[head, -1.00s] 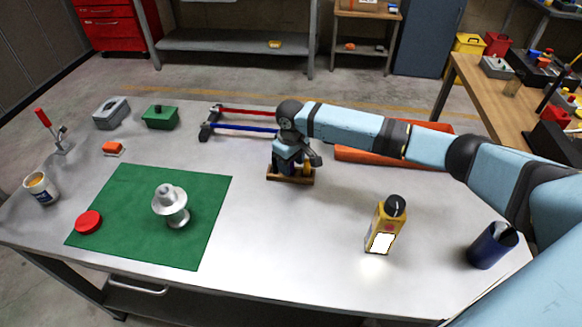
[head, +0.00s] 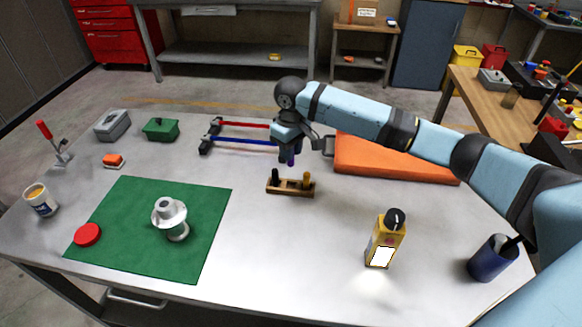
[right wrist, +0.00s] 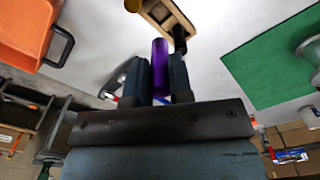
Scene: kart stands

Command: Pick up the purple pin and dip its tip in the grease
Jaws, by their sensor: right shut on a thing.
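The purple pin (right wrist: 160,68) is held between the two fingers of my right gripper (right wrist: 164,82) in the right wrist view. In the head view the pin's lower end (head: 291,161) shows below my right gripper (head: 290,150), in the air above and behind the wooden pin rack (head: 291,189). The rack holds a black pin (head: 275,177) and a yellow pin (head: 306,180). The tin of grease (head: 41,200), white and blue with an amber top, stands open at the table's left edge. My left gripper is not in view.
A green mat (head: 122,215) with a metal hub (head: 170,216) and a red lid (head: 87,235) lies between rack and tin. Red and blue bars lie behind.

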